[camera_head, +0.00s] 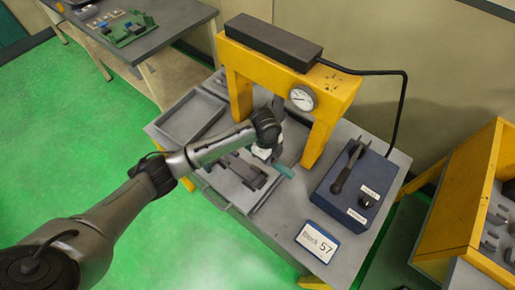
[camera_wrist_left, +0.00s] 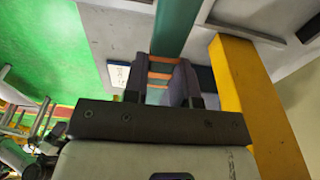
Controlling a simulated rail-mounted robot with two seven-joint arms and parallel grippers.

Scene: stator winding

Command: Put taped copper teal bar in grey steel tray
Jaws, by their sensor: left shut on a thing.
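The teal bar (camera_head: 284,170) shows as a short teal piece sticking out beside my left gripper (camera_head: 268,153), under the yellow press frame. In the left wrist view the teal bar (camera_wrist_left: 177,28) runs up from between the fingers of my left gripper (camera_wrist_left: 162,85), with copper-orange bands on its near part. The gripper is shut on it. The rest of the bar is hidden by the gripper in the head view. The grey steel tray (camera_head: 164,133) is shallow and looks empty, at the left end of the bench, left of the gripper. My right gripper is not in view.
The yellow press frame (camera_head: 319,133) with a round gauge stands close behind the gripper. A plate with dark blocks (camera_head: 240,183) lies below my arm. A blue control box (camera_head: 350,190) and a "Block 57" sign (camera_head: 317,242) are on the right.

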